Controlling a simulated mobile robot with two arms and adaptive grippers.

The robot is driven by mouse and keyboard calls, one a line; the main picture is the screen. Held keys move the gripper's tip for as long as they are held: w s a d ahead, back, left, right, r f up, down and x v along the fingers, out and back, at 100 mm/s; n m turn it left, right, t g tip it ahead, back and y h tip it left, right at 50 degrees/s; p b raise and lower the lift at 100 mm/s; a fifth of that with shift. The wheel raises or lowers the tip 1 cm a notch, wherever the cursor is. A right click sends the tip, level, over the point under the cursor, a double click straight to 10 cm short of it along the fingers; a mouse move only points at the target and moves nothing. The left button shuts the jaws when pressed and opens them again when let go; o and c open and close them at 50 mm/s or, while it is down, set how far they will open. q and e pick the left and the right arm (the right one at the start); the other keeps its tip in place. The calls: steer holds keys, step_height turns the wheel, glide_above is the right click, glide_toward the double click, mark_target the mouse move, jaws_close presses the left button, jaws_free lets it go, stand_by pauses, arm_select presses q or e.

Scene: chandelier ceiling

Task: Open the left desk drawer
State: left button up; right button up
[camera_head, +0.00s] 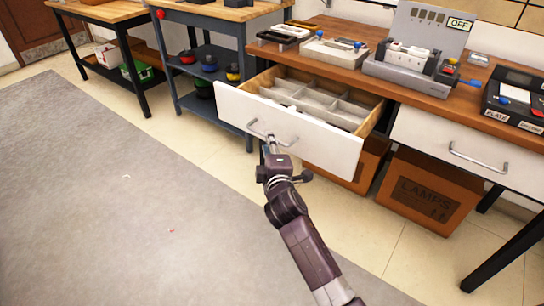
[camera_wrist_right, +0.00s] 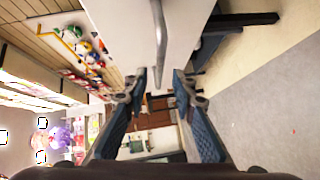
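The left desk drawer (camera_head: 300,138) has a white front and stands pulled out from the desk, its divided inside showing in the head view. Its metal bar handle (camera_head: 257,131) is on the front. My right gripper (camera_head: 270,143) is at this handle. In the right wrist view, the two blue-padded fingers of my right gripper (camera_wrist_right: 159,85) are spread apart. The handle (camera_wrist_right: 159,35) comes down between their tips, with gaps visible on both sides. Whether a finger touches it I cannot tell. My left gripper is in neither view.
The wooden desk top (camera_head: 370,75) carries trays and a grey switch box (camera_head: 410,70). The right drawer (camera_head: 465,150) is shut. A cardboard box marked LAMPS (camera_head: 425,195) stands below. A dark shelf cart (camera_head: 210,50) is at left.

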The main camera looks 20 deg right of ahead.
steer(key=s+r, duration=0.1)
steer(key=s, duration=0.6)
steer(key=shift+a, duration=0.4)
